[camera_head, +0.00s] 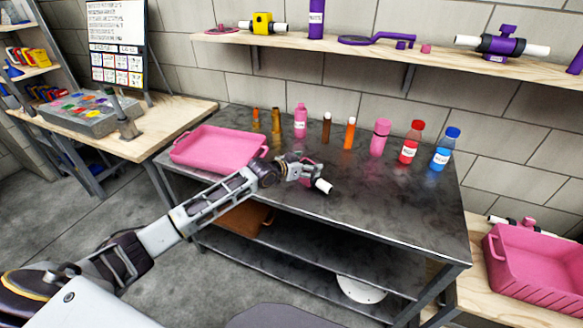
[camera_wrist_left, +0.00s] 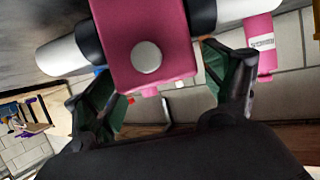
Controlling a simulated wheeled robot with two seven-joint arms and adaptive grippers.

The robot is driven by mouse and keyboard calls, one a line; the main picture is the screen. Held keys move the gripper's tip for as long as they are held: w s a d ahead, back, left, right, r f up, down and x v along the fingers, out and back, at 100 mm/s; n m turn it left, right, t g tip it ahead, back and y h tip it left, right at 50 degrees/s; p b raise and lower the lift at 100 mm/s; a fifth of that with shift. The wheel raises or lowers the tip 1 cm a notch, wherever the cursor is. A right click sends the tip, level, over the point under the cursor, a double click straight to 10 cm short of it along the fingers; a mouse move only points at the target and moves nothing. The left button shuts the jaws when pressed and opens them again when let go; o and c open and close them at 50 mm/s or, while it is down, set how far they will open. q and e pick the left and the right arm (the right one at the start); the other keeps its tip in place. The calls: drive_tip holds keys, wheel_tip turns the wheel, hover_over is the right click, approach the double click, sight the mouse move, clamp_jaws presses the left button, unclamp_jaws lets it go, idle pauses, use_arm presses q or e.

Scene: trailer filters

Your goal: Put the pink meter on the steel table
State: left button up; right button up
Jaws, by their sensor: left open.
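The pink meter (camera_wrist_left: 150,35) has a boxy pink body with dark collars and white pipe ends. In the head view its white end (camera_head: 323,186) and a little pink show at my left gripper, over the steel table (camera_head: 385,205). It appears to lie on the tabletop, though the gripper hides most of it. My left gripper (camera_head: 300,172) is open, close to the meter. In the left wrist view its fingers (camera_wrist_left: 163,92) stand apart, with the meter's body just beyond and between them. My right gripper is not in view.
A pink tray (camera_head: 215,150) sits on the table's left. Several bottles, including a red one (camera_head: 411,142) and a blue one (camera_head: 445,149), line its back. A shelf (camera_head: 400,55) hangs above. A pink crate (camera_head: 535,275) stands right. The table's front right is clear.

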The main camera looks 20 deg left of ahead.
use_arm(q)
drive_tip(key=shift+s+a+r, duration=0.2)
drive_tip(key=shift+s+a, duration=0.1)
drive_tip(key=shift+s, duration=0.25)
drive_tip(key=v, duration=1)
drive_tip(key=shift+p, duration=0.3)
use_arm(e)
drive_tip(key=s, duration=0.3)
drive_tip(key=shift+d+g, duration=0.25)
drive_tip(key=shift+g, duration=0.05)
use_arm(q)
drive_tip(key=shift+s, duration=0.1)
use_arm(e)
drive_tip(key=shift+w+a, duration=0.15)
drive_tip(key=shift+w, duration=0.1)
